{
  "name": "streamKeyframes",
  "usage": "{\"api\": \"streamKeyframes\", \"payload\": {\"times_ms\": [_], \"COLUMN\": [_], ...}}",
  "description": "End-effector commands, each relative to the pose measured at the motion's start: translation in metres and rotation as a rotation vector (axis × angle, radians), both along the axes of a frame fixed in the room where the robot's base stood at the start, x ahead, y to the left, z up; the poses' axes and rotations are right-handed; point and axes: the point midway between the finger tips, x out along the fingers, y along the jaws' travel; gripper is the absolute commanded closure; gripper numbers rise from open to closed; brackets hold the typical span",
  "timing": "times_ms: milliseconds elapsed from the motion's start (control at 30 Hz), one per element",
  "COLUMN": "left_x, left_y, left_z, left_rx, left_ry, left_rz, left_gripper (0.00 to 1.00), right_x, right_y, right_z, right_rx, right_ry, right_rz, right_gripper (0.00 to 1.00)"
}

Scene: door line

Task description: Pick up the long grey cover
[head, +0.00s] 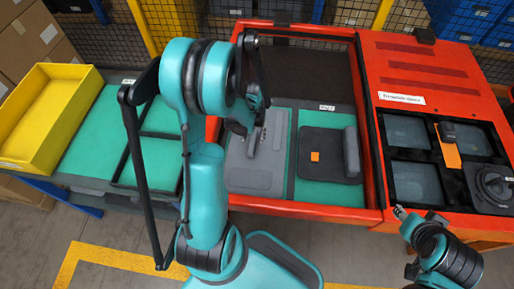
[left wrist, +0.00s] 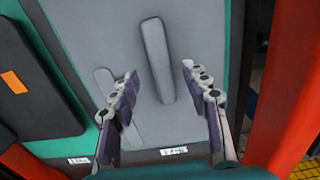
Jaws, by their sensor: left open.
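The long grey cover (head: 257,178) lies flat in the left half of the red-framed bay, with a raised grey bar handle on top. In the left wrist view the cover (left wrist: 205,28) fills the middle, and its handle (left wrist: 156,55) runs away from me. My left gripper (left wrist: 158,75) is open, one finger on each side of the handle's near end in the picture; contact is not visible. In the head view my left arm hides part of the cover and the gripper. The tip of my right gripper (head: 400,212) shows at the lower right; its jaw state is unclear.
A dark square cover (head: 321,150) with an orange patch lies on green beside the grey one. The red frame (head: 300,209) surrounds both. A yellow bin (head: 45,115) stands left. A red panel with dark windows (head: 412,138) stands right. Yellow mesh fencing is behind.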

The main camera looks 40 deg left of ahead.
Motion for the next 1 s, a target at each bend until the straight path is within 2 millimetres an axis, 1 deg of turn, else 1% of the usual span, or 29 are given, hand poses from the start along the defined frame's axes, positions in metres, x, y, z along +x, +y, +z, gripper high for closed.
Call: {"api": "streamKeyframes", "payload": {"times_ms": [33, 100, 233, 567, 933, 967, 1000], "left_x": [-0.001, -0.003, -0.002, -0.002, -0.002, -0.002, -0.002], "left_y": [0.001, 0.002, 0.001, 0.001, 0.001, 0.001, 0.001], "left_z": [-0.012, -0.024, -0.038, -0.037, -0.041, -0.041, -0.040], "left_rx": [0.000, 0.000, 0.000, 0.000, 0.000, 0.000, 0.000], "left_ry": [0.000, 0.000, -0.001, -0.001, -0.001, -0.001, -0.001], "left_rz": [0.001, 0.000, 0.000, 0.000, 0.000, 0.000, -0.001], "left_gripper": [0.53, 0.53, 0.53, 0.53, 0.53, 0.61, 0.72], "right_x": [0.000, 0.000, 0.000, 0.000, 0.000, 0.000, 0.000], "right_y": [0.000, 0.000, 0.000, 0.000, 0.000, 0.000, 0.000], "right_z": [-0.009, -0.016, -0.021, -0.020, -0.025, -0.024, -0.024], "right_rx": [0.000, 0.000, 0.000, 0.000, 0.000, 0.000, 0.000], "right_ry": [0.000, 0.000, 0.000, 0.000, 0.000, 0.000, 0.000], "right_rz": [0.000, 0.000, 0.000, 0.000, 0.000, 0.000, 0.000], "right_gripper": [0.60, 0.60, 0.60, 0.60, 0.60, 0.60, 0.60]}}
